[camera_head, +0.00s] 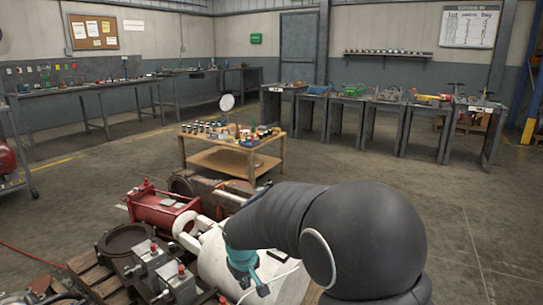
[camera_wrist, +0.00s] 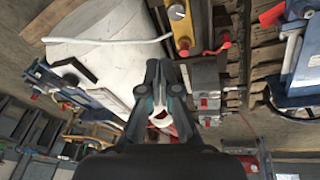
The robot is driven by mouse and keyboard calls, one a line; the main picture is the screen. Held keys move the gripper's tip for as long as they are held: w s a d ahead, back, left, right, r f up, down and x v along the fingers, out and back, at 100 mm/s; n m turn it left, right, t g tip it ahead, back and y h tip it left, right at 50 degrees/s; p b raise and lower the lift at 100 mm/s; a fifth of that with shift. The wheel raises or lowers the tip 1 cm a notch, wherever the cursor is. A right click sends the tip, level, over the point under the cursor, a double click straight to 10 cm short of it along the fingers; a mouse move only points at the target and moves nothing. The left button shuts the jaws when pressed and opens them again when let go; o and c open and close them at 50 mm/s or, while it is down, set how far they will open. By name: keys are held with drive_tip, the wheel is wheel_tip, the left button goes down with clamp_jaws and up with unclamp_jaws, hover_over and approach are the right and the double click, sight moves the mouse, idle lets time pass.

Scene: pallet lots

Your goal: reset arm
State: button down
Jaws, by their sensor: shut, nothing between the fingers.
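My gripper (camera_wrist: 163,68) shows in the wrist view with its two dark fingers close together and nothing between them. In the head view, my dark arm crosses the lower right. The teal part of my gripper (camera_head: 244,264) hangs in front of a large white rounded object (camera_head: 213,262). That object also fills the upper left of the wrist view (camera_wrist: 108,62). I cannot tell whether the fingertips touch anything.
Wooden pallets (camera_head: 92,275) hold a red cylinder machine (camera_head: 158,207) and grey boxes with red knobs (camera_head: 173,275). A low wooden table (camera_head: 213,160) stands beyond. Several dark stands (camera_head: 344,118) line the back right. The right floor (camera_head: 480,215) is clear.

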drive_tip(key=s+d+r+m, duration=0.2)
drive_tip(key=s+d+r, duration=0.3)
drive_tip(key=s+d, duration=0.2)
drive_tip(key=s+d+r+m+t, duration=0.1)
drive_tip(key=s+d+r+m, duration=0.1)
drive_tip(key=s+d+r, duration=0.3)
drive_tip(key=s+d+r+m+t, duration=0.1)
drive_tip(key=s+d+r+m, duration=0.2)
drive_tip(key=s+d, duration=0.8)
drive_tip(key=s+r, duration=0.2)
drive_tip(key=s, duration=0.3)
